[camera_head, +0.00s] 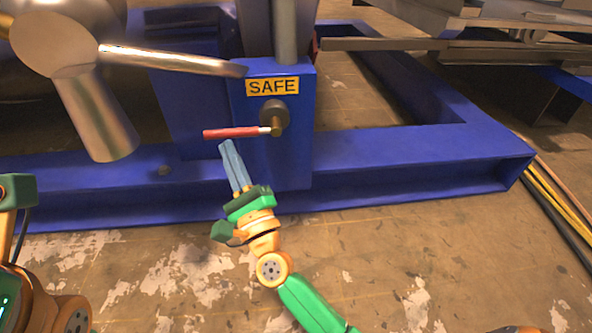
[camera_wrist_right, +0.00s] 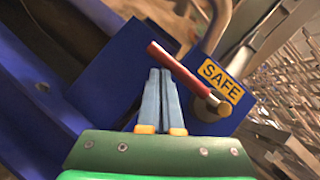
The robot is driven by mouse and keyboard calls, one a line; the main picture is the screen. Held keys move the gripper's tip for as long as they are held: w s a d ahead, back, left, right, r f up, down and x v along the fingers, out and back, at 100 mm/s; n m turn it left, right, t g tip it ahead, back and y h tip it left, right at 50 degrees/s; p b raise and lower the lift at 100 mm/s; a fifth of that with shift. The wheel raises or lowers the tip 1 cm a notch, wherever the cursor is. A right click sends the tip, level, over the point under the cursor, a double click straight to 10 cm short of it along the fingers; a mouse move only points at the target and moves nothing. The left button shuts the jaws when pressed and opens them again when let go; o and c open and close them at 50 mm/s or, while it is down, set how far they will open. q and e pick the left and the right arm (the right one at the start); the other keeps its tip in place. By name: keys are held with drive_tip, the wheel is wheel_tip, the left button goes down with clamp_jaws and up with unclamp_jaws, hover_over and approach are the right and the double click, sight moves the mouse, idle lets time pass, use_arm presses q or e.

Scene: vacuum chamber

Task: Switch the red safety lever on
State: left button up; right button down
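The red safety lever (camera_head: 232,132) sticks out roughly level to the left from its dark round pivot (camera_head: 274,113) on a blue post, under the yellow SAFE label (camera_head: 272,86). In the right wrist view the red lever (camera_wrist_right: 172,62) slants just beyond the fingertips. My right gripper (camera_head: 226,145) has its two blue fingers together with nothing seen between them. Its fingertips are just below the red handle in the head view; whether they touch it I cannot tell. The right gripper also shows in the wrist view (camera_wrist_right: 160,74). My left arm shows at the left edge, its fingers out of frame.
A blue steel frame (camera_head: 400,150) runs along the floor behind and right of the post. A large metal cylinder with a rod (camera_head: 170,60) hangs at upper left, the rod ending near the post. Cables (camera_head: 562,195) lie at right. The floor in front is clear.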

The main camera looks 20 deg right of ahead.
drive_tip(key=shift+r, duration=0.15)
drive_tip(key=v, duration=0.7)
drive_tip(key=shift+p, duration=0.4)
